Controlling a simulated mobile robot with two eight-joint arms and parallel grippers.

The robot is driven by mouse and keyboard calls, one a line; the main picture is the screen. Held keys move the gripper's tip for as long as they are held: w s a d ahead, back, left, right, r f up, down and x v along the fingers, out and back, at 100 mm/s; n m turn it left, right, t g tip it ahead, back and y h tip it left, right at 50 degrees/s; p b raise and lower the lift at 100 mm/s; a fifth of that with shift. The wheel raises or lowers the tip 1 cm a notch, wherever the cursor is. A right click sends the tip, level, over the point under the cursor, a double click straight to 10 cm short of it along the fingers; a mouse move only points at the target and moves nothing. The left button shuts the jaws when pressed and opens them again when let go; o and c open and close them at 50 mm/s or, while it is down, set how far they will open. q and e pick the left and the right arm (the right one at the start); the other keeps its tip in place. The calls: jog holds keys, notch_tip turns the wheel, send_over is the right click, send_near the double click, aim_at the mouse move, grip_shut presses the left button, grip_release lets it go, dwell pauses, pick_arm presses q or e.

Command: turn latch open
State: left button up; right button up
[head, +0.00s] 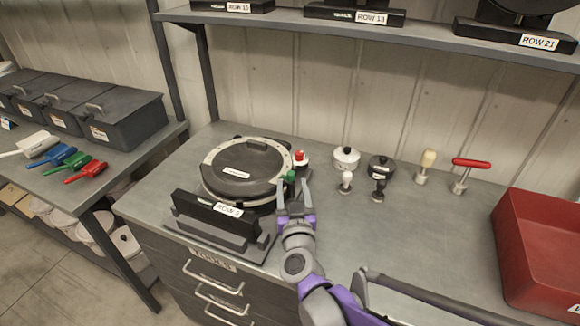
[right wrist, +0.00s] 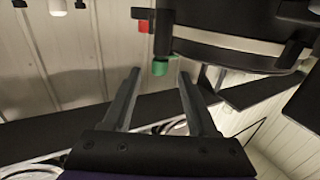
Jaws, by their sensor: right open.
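The seed meter (head: 245,172), a round dark drum with a pale rim and a labelled lid, stands on the bench behind a "ROW 5" plate (head: 213,207). On its right side are a green knob (head: 291,176) and a red knob (head: 300,157). I cannot tell which one is the latch. My right gripper (head: 293,188) is open, with its fingers pointing at the green knob. In the right wrist view the green knob (right wrist: 160,68) lies just beyond the gap between the open fingertips (right wrist: 158,77); no contact shows. My left gripper is out of view.
Several small knobbed tools, including a black-topped one (head: 382,166) and a red T-handle (head: 470,163), stand along the back of the bench. A red bin (head: 540,250) is at the right. Bench surface between them is clear. A shelf (head: 400,42) runs above.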

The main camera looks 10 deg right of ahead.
aim_at(290, 173)
jog(key=w, duration=0.5)
jog(key=w+d, duration=0.1)
jog(key=w, duration=0.2)
jog(key=shift+p, duration=0.3)
jog(key=shift+c, duration=0.2)
grip_shut()
